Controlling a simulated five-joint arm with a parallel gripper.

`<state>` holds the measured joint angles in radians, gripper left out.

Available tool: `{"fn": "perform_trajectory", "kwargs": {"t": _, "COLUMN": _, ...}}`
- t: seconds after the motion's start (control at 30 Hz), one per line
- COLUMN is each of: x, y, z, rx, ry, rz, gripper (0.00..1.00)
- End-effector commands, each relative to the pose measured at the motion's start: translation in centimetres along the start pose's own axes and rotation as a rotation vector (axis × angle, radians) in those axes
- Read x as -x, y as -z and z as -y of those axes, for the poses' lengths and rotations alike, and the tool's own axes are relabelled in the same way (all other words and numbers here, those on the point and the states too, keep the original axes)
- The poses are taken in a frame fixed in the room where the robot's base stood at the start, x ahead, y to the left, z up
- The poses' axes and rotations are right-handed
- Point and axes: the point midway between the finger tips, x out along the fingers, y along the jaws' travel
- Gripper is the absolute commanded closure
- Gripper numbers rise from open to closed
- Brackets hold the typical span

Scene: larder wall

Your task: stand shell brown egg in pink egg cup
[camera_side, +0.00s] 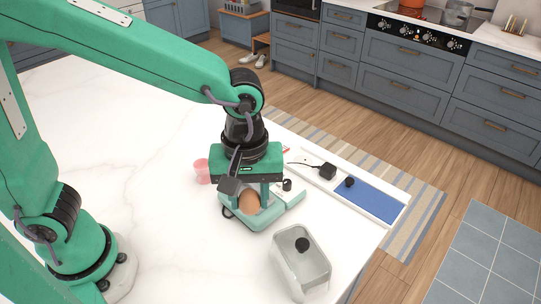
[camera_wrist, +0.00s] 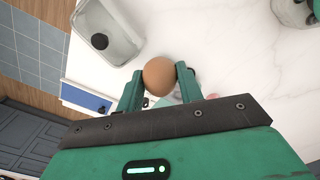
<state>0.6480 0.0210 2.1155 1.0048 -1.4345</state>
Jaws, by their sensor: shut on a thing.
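The shell brown egg (camera_side: 249,201) is between the fingers of my gripper (camera_side: 250,196), which is shut on it. In the wrist view the egg (camera_wrist: 159,76) sits between both fingertips (camera_wrist: 158,78). In the side view it appears at a pale teal holder (camera_side: 262,220); I cannot tell whether it touches it. A pink cup (camera_side: 202,171), likely the egg cup, stands left of my gripper, partly hidden behind it. In the wrist view only a little pink shows past the gripper body.
A clear bin (camera_side: 287,270) with a black item (camera_side: 302,244) inside stands in front, to the right. A white tray (camera_side: 345,203) with a blue panel (camera_side: 372,200) and black items lies near the counter's right edge. The white counter (camera_side: 150,120) is bare at left.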

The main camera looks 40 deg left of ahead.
Motion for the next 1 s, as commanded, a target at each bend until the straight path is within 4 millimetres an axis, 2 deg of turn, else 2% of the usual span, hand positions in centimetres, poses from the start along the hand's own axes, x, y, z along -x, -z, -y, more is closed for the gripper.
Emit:
{"fn": "perform_trajectory", "kwargs": {"t": 0.27, "x": 0.0, "y": 0.1, "z": 0.0, "rx": 0.003, "ry": 0.000, "rz": 0.000, "gripper": 0.76}}
{"fn": "perform_trajectory", "kwargs": {"t": 0.47, "x": -0.1, "y": 1.4, "z": 0.1, "rx": 0.028, "ry": 0.000, "rz": 0.000, "gripper": 0.76}}
{"fn": "perform_trajectory", "kwargs": {"t": 0.67, "x": -0.4, "y": 4.4, "z": 0.7, "rx": 0.086, "ry": 0.001, "rz": 0.000, "gripper": 0.76}}
{"fn": "perform_trajectory", "kwargs": {"t": 1.0, "x": -0.9, "y": 11.3, "z": 3.0, "rx": 0.221, "ry": 0.000, "rz": 0.000, "gripper": 0.76}}
